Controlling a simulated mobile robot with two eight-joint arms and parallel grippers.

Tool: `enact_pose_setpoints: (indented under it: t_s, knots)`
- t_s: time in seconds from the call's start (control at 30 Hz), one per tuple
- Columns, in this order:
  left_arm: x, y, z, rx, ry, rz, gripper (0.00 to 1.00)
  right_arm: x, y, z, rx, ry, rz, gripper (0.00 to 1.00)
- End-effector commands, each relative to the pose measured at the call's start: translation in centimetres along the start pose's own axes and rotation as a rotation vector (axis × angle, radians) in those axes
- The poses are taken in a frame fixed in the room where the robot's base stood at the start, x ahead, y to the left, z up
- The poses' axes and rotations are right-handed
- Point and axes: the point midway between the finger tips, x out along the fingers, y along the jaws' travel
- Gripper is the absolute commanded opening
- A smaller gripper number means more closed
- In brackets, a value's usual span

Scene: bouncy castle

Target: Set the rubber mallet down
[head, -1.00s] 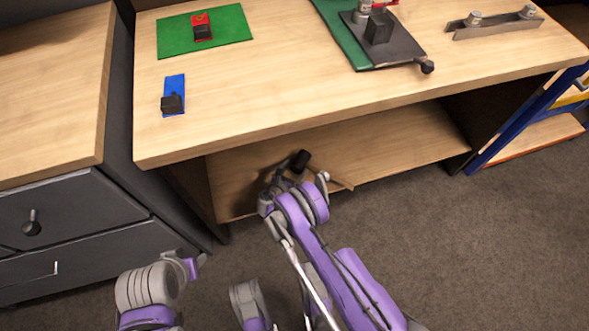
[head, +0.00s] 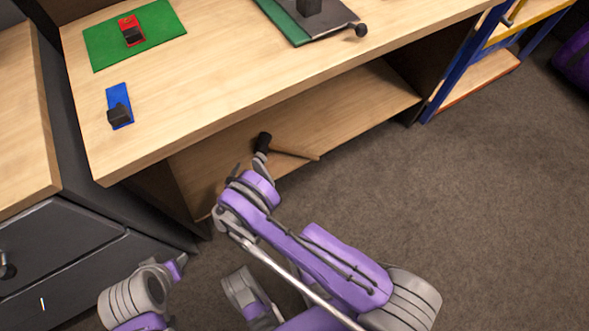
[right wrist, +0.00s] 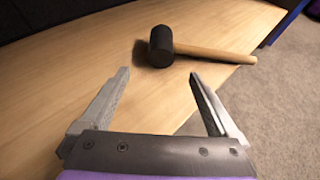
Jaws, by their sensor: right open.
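The rubber mallet has a black head and a pale wooden handle. In the right wrist view the mallet (right wrist: 161,47) lies on the wooden lower shelf (right wrist: 60,80), its handle pointing right toward the shelf edge. In the head view the mallet (head: 295,152) lies on the lower shelf (head: 350,112) under the workbench. My right gripper (right wrist: 158,72) is open and empty, its fingertips a short way in front of the mallet head and apart from it. In the head view my right arm partly hides that gripper. My left arm shows at the lower left; its fingers are not clear.
The workbench top (head: 220,100) overhangs the shelf. On it are a green mat (head: 160,30) with a red clamp-like item, a blue item (head: 118,97) and a dark plate. A grey drawer cabinet (head: 60,250) stands left. Carpet (head: 480,200) at right is clear.

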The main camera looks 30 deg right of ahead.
Motion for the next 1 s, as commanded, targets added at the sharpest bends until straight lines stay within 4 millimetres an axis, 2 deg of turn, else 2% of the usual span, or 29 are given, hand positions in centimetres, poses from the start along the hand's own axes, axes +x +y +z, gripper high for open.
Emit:
enact_pose_setpoints:
  t_s: [0.13,0.23,0.47,0.6,0.7,0.87,1.0]
  knots:
    - [0.0,0.0,0.0,0.000,0.000,0.000,0.50,0.4,0.1,3.6,0.118,0.061,-0.024,0.96]
    - [0.0,0.0,0.0,0.000,0.000,0.000,0.50,0.4,-0.3,7.5,0.267,0.134,-0.056,0.96]
    - [0.0,0.0,0.0,0.000,0.000,0.000,0.50,-1.4,-3.4,16.1,0.661,0.302,-0.164,0.96]
    - [0.0,0.0,0.0,0.000,0.000,0.000,0.50,-3.8,-6.4,20.4,0.904,0.389,-0.249,0.96]
    - [0.0,0.0,0.0,0.000,0.000,0.000,0.50,-5.8,-8.7,22.7,1.070,0.443,-0.312,0.96]
    - [0.0,0.0,0.0,0.000,0.000,0.000,0.50,-9.3,-12.3,25.3,1.314,0.511,-0.416,0.96]
    - [0.0,0.0,0.0,0.000,0.000,0.000,0.50,-13.2,-16.2,26.8,1.557,0.567,-0.532,0.96]
